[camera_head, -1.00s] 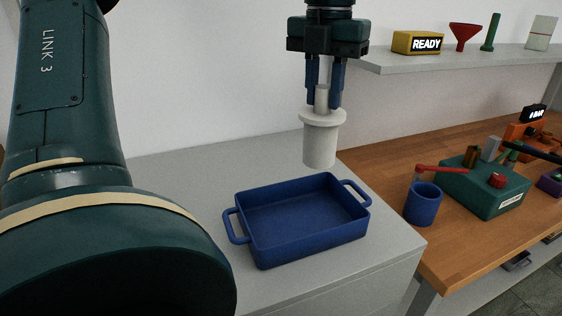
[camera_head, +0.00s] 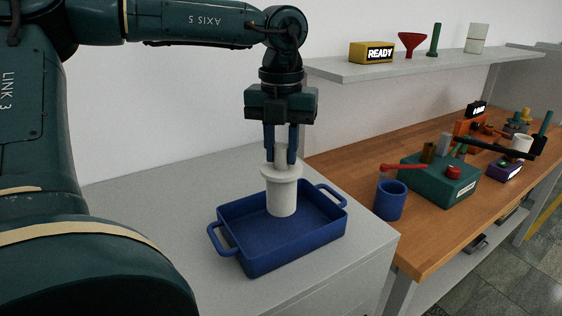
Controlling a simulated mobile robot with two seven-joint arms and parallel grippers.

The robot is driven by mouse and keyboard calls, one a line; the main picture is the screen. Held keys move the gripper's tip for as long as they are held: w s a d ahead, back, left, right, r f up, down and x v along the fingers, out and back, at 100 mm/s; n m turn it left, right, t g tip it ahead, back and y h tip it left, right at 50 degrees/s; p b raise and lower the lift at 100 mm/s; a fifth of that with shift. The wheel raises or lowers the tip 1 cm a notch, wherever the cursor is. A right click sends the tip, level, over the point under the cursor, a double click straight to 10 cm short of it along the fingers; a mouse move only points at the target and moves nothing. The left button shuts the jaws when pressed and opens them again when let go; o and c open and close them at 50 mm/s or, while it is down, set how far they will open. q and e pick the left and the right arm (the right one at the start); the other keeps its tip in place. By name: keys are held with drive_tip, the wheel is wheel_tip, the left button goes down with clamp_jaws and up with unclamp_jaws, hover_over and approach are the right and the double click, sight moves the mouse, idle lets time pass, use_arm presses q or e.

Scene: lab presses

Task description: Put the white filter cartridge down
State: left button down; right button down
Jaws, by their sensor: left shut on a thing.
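The white filter cartridge (camera_head: 282,196) is upright, with a wide flange and a narrow stem on top. My left gripper (camera_head: 281,160) points straight down and is shut on the stem. The cartridge's lower end is inside the outline of the blue tray (camera_head: 292,252), over its floor. I cannot tell whether the bottom touches the tray floor. The tray is empty apart from the cartridge and has a handle at each end. My right gripper is not in view.
The tray stands on a grey cabinet top (camera_head: 150,215) with free room around it. To the right, a wooden bench (camera_head: 345,167) holds a blue cup (camera_head: 390,200) and a green press base (camera_head: 440,180). A grey shelf (camera_head: 400,66) carries a yellow READY box (camera_head: 371,53).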

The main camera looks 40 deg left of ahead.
sight(281, 167)
use_arm(q)
wheel_tip(281, 167, down, 2)
drive_tip(key=shift+f, duration=0.65)
drive_tip(key=shift+f+b, duration=0.35)
drive_tip(key=shift+b, duration=0.3)
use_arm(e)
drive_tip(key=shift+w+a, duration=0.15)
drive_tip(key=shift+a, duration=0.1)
use_arm(q)
drive_tip(key=c, duration=1.2)
unclamp_jaws()
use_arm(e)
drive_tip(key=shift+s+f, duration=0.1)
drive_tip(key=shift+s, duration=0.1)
use_arm(q)
drive_tip(key=shift+o, duration=0.2)
drive_tip(key=shift+r+p, duration=0.55)
drive_tip(key=shift+p, duration=0.05)
wheel_tip(281, 167, up, 12)
drive_tip(key=shift+f, duration=0.15)
drive_tip(key=shift+r, duration=0.25)
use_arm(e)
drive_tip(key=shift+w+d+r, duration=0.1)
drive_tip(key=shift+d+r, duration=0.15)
